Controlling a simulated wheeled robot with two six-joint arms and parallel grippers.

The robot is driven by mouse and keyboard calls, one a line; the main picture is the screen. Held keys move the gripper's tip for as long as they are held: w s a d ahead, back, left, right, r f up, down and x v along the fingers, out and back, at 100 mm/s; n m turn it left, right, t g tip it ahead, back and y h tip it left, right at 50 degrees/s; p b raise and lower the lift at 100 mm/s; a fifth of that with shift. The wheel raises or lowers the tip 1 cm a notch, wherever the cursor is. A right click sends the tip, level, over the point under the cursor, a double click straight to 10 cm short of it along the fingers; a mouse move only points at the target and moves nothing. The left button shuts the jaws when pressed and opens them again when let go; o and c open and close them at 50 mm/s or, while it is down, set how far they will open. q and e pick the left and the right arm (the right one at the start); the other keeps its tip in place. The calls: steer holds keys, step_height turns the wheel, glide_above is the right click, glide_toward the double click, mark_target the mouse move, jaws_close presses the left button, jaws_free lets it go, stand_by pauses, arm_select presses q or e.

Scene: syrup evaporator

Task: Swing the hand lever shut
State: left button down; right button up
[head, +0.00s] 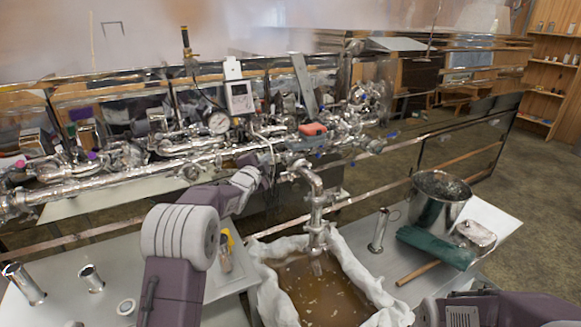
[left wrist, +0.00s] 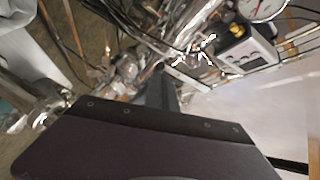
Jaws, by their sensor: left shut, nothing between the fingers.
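The metal pipework (head: 95,186) runs along the front of the evaporator in the head view, with several small valve handles on it. A red-orange handle (head: 313,129) sits on the pipe near the middle. I cannot tell for certain which part is the hand lever. My left gripper (head: 268,160) reaches the pipework just left of the bent outlet pipe (head: 314,190). In the left wrist view its dark fingers (left wrist: 160,78) are shut with nothing between them, close to shiny fittings. I cannot tell whether they touch the metal. My right gripper is out of view.
A round gauge (head: 218,122) and a grey meter box (head: 239,97) stand above the pipes. Below the outlet is a cloth-lined tub (head: 352,262) of amber liquid. Steam hangs above.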

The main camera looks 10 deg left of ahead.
arm_select(q)
steer(key=shift+w+a+r, duration=0.15)
steer(key=shift+a, duration=0.3)
steer(key=shift+a+r, duration=0.1)
steer(key=shift+r, duration=0.1)
stand_by(0.4)
